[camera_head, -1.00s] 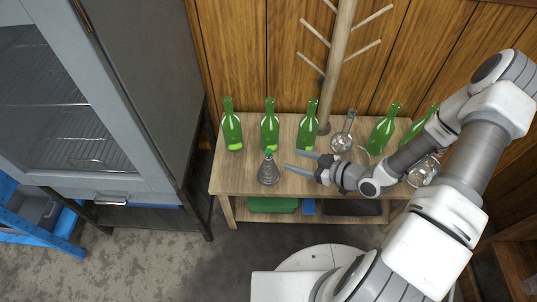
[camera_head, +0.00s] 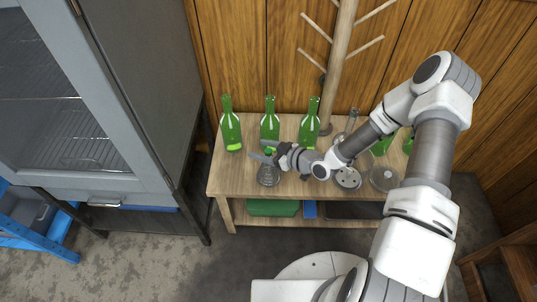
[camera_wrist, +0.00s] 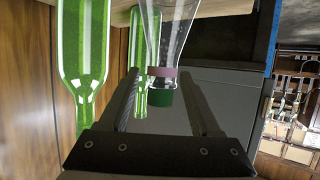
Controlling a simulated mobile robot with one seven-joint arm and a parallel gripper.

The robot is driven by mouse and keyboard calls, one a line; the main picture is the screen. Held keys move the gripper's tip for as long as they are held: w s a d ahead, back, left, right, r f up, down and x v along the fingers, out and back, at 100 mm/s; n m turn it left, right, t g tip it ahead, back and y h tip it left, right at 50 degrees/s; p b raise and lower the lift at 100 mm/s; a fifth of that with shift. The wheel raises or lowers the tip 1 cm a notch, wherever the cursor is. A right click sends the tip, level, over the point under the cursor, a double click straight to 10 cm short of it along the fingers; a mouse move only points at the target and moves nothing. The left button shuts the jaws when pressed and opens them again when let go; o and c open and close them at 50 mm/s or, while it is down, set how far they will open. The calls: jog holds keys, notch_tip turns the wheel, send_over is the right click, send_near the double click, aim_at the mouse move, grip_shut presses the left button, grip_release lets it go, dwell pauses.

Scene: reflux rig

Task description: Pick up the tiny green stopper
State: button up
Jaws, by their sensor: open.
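The tiny green stopper (camera_head: 269,150) sits in the top of a clear conical flask (camera_head: 268,179) on the wooden table. My gripper (camera_head: 258,149) is open around the stopper, with one finger on each side; in the wrist view my gripper (camera_wrist: 160,77) shows gaps between both fingers and the stopper. The fingers partly hide the flask's upper part in the head view.
Green bottles (camera_head: 231,130), (camera_head: 270,124) and (camera_head: 309,127) stand behind on the table (camera_head: 224,180). A wooden peg stand (camera_head: 337,75) rises at the back. Round glassware (camera_head: 348,178) and (camera_head: 384,178) lies right. A grey cabinet (camera_head: 150,100) stands left.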

jog(key=shift+w+a+f, duration=0.1)
jog(key=shift+w+a, duration=0.05)
jog(key=shift+a, duration=0.05)
grip_shut()
dwell(0.4)
